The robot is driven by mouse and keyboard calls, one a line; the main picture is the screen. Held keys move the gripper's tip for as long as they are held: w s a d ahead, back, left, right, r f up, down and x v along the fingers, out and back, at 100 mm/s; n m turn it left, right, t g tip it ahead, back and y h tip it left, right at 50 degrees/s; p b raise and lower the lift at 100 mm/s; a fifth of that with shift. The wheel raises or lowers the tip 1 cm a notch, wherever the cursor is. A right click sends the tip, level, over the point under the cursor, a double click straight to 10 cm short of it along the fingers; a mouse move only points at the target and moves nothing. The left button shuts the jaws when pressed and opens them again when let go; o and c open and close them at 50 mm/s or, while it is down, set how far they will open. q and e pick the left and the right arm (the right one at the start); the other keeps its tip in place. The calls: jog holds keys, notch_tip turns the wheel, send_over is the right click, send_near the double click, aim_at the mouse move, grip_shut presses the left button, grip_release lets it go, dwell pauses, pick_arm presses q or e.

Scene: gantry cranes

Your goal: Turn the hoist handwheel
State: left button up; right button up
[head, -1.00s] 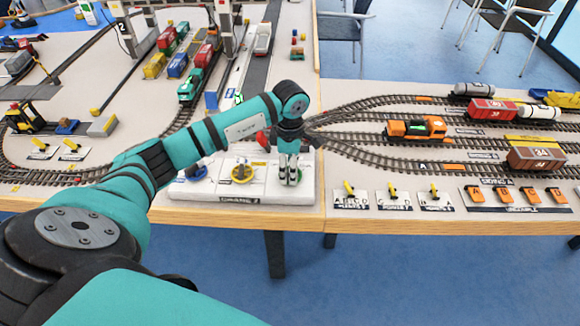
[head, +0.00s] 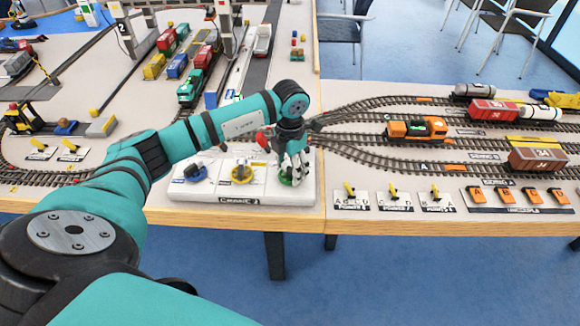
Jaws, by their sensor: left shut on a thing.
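A white control panel (head: 222,188) lies at the front edge of the left table. It carries a blue handwheel (head: 195,172) at left, a yellow handwheel (head: 241,173) in the middle and a green handwheel (head: 286,182) at right. The small labels are too blurred to tell which one is the hoist. My left gripper (head: 292,175) points down at the green handwheel and is shut on it, covering most of it. A green edge shows below and beside the fingers. My right gripper is not in view.
Gantry crane legs (head: 226,38) stand behind the panel, with toy wagons and a green locomotive (head: 191,88) on tracks. An orange locomotive (head: 416,129) stands on the right table's tracks. Small yellow levers (head: 393,190) line the right table's front edge.

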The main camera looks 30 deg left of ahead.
aim_at(290, 168)
pick_arm(q)
jog(key=shift+n, duration=0.7)
jog(key=o, duration=1.2)
notch_tip(290, 168, up, 12)
jog(key=shift+r, duration=0.1)
